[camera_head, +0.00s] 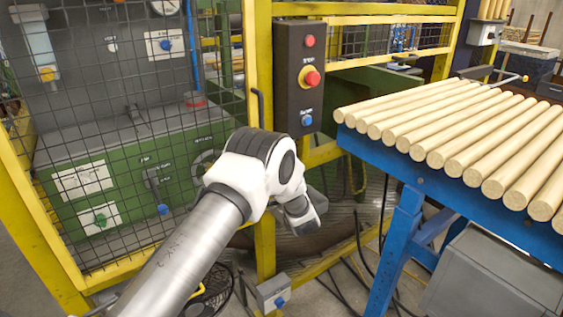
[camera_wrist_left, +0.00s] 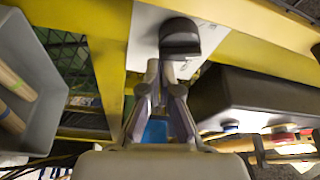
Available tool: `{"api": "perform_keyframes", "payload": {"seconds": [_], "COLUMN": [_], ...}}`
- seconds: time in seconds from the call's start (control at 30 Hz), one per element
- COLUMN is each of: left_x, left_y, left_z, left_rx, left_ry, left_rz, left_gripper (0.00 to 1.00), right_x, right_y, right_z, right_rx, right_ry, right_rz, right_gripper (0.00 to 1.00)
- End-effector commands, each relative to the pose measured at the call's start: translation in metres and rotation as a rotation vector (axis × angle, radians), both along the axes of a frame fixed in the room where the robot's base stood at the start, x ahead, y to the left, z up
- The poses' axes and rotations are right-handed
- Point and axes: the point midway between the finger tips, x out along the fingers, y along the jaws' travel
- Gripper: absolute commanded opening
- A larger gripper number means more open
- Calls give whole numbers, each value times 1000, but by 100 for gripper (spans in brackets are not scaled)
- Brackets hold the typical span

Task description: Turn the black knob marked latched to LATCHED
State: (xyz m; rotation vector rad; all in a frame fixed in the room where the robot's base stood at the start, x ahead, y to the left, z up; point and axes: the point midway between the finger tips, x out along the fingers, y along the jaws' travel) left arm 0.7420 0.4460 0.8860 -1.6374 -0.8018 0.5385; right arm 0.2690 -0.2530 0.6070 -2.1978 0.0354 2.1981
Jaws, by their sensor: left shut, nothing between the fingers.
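The black knob (camera_wrist_left: 180,38) shows in the left wrist view. It is rounded, with a flat-edged lower side, on a white plate (camera_wrist_left: 146,38) fixed to a yellow frame. No lettering on the plate is readable. My left gripper (camera_wrist_left: 164,70) is shut and empty. Its fingertips lie just below the knob in the picture; I cannot tell whether they touch it. In the head view my left arm comes in from the left with its wrist in front of the yellow post, and the knob and fingertips are not visible. My right gripper is not in view.
A black button box (camera_head: 299,78) with red and blue buttons hangs beside the post. It also shows in the wrist view (camera_wrist_left: 262,95). A blue table (camera_head: 440,187) carrying several wooden rods stands right. Yellow-framed mesh (camera_head: 130,105) encloses the green machine. A grey bin (camera_wrist_left: 42,75) lies left.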

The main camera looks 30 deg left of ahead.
Motion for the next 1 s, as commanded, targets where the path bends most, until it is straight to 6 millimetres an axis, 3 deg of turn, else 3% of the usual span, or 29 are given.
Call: {"api": "perform_keyframes", "payload": {"seconds": [0.03,0.3,0.67,1.0], "left_x": [-1,-5,-11,-16], "left_y": [1,2,4,7], "left_z": [5,1,-4,-7], "left_rx": [17,115,245,250], "left_ry": [41,278,592,602], "left_rz": [1,1,0,0], "left_gripper": [0,0,0,0], "right_x": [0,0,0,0], "right_y": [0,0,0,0], "right_z": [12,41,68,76], "right_rx": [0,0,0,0], "right_ry": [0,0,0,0], "right_rz": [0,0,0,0], "right_gripper": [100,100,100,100]}}
